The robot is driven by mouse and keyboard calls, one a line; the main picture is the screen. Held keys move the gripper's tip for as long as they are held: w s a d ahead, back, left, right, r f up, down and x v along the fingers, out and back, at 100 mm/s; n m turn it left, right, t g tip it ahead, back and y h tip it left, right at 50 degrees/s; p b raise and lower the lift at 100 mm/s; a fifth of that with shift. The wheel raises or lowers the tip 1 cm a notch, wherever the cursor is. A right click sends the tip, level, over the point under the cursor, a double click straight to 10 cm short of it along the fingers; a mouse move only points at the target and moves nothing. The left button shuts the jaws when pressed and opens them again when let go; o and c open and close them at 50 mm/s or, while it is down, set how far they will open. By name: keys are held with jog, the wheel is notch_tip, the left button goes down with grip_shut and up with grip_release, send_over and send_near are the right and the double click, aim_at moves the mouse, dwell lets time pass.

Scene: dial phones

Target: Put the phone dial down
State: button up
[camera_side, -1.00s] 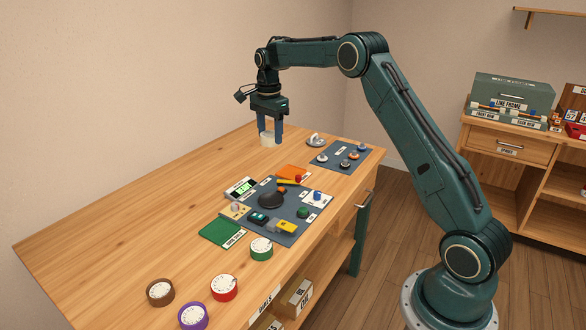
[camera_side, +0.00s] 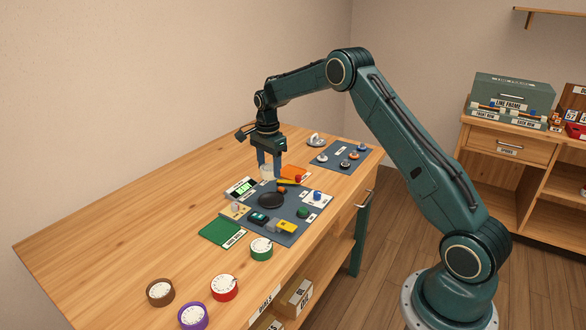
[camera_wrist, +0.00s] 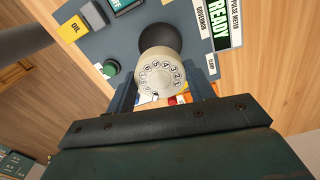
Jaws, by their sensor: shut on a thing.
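A cream phone dial (camera_wrist: 161,77) with a ring of numbers is held between the two fingers of my gripper (camera_wrist: 165,92) in the wrist view. In the side view my gripper (camera_side: 268,168) points down with the cream dial (camera_side: 267,172) low between its fingers, just behind the black round stand (camera_side: 272,200) on the grey-blue mat (camera_side: 288,238). The dial looks raised above the table. The black stand (camera_wrist: 160,38) lies just beyond the dial in the wrist view, partly hidden by it.
A lit green READY display (camera_side: 241,187) stands left of the stand. Orange and white cards, a yellow block (camera_side: 286,227) and a green pad (camera_side: 222,232) surround it. Brown, red (camera_side: 224,287), purple and green dials stand at the near end. The table's left side is clear.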

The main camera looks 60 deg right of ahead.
send_over(271, 201)
notch_tip(271, 201, down, 5)
jog(key=shift+r, duration=0.1)
jog(key=shift+f, duration=2.2)
jog(key=shift+f, duration=0.2)
jog(key=o, duration=1)
jog(key=shift+o, duration=0.2)
notch_tip(271, 201, up, 12)
jog(key=shift+r, duration=0.25)
